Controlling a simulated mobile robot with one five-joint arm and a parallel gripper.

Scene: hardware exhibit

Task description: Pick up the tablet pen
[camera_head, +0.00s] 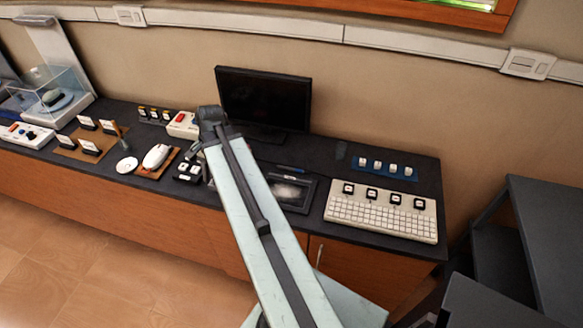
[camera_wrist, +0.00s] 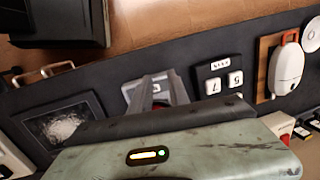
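A dark drawing tablet (camera_head: 304,191) with a pale scribble on its screen lies on the counter below the monitor. It also shows at the left in the wrist view (camera_wrist: 86,104). A thin dark bluish strip (camera_head: 290,168) just behind the tablet looks like the tablet pen, but it is too small to be sure. I cannot make out the pen in the wrist view. My gripper (camera_wrist: 159,82) hangs over the counter between the tablet and a block of number keys. Its two grey fingers look apart, with no pen between them. In the head view my arm hides the tablet's left part.
A black monitor (camera_head: 264,98) stands behind the tablet. A white keyboard (camera_head: 380,220) lies to the right, a mouse (camera_head: 156,157) on a board to the left. The number keys (camera_wrist: 216,76) and a partly hidden white item with red (camera_wrist: 131,89) are near my fingers.

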